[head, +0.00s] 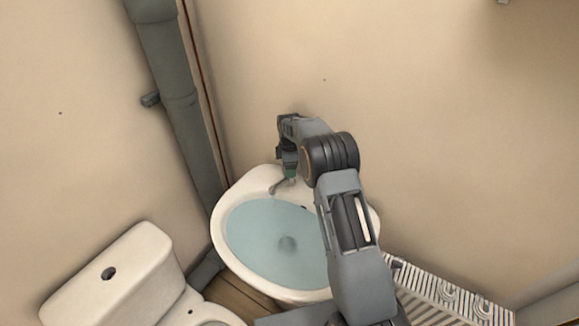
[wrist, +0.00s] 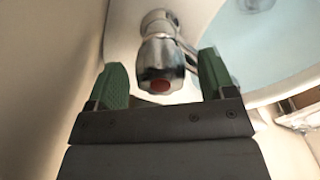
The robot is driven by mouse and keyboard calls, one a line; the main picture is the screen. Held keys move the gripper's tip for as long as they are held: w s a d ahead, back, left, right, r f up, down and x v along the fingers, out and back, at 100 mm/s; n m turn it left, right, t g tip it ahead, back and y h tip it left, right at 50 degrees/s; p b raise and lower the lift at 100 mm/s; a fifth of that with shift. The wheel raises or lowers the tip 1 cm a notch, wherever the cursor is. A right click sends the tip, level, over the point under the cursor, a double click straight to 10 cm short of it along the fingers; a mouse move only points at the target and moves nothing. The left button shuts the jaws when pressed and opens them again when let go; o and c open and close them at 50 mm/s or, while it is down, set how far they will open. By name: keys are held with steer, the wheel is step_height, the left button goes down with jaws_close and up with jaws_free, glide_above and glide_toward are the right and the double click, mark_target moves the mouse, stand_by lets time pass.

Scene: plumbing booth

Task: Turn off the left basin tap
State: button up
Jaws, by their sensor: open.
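The basin tap (wrist: 161,50) shows in the wrist view as a chrome body with a round handle and a red dot on its end. My gripper (wrist: 162,82) is open, with one green finger on each side of the handle. Gaps show between the fingers and the handle, so it is not gripped. In the head view my gripper (head: 289,168) points down over the back of the basin, and a chrome spout (head: 280,187) shows just below it. The tap handle is hidden there behind my gripper.
The white basin (head: 222,215) holds bluish water (head: 262,240). A toilet (head: 115,275) stands at the lower left. A grey pipe (head: 180,110) runs down the corner. A ribbed white rack (head: 440,290) is at the lower right. The wall is close behind my gripper.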

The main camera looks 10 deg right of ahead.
steer(key=shift+f, duration=0.45)
steer(key=shift+c, duration=0.4)
steer(key=c, duration=0.8)
steer(key=shift+c, duration=0.2)
